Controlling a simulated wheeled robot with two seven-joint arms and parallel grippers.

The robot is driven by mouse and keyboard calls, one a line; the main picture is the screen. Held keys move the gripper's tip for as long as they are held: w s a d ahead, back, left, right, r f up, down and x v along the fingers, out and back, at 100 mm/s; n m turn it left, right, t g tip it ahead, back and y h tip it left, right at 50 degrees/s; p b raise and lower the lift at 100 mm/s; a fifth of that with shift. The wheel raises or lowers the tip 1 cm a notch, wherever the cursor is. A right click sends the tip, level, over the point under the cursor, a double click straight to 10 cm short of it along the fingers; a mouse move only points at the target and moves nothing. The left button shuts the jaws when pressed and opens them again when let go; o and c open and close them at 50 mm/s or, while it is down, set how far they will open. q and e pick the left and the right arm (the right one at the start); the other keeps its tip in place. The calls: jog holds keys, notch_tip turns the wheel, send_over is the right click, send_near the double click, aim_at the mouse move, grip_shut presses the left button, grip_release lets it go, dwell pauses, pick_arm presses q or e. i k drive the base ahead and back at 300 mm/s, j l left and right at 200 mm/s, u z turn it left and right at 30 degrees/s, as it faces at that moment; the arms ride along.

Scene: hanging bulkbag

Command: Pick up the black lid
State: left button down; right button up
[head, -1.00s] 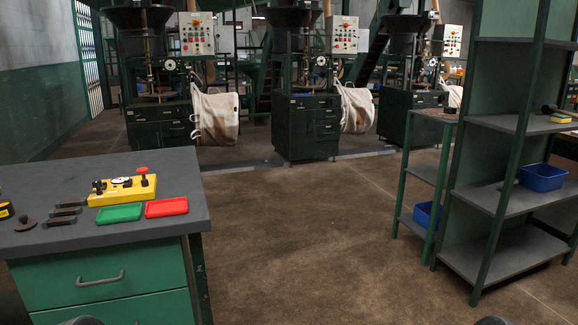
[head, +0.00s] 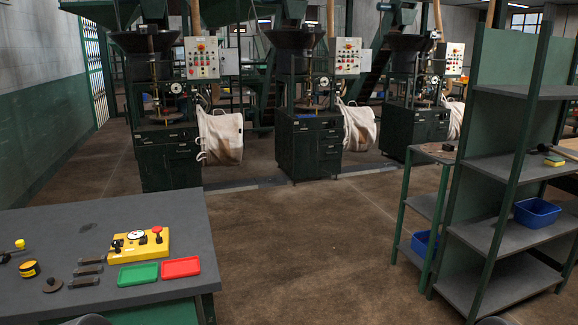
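No thing is plainly a black lid. A small dark disc with a raised knob (head: 52,285) lies on the dark grey top of the green workbench (head: 85,225) at the lower left in the head view. It could be a lid, but it is too small to tell. Neither gripper shows. Only small dark rounded bits, probably of my own arms, show at the bottom edge.
The bench also holds a yellow gauge block (head: 138,246), a green tray (head: 138,274), a red tray (head: 181,267) and a yellow-black round item (head: 29,269). Shelving (head: 495,165) stands right. Machines (head: 310,142) with white bags (head: 220,137) stand behind. The middle floor is clear.

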aim_at(52, 285)
jog(key=u, duration=1.55)
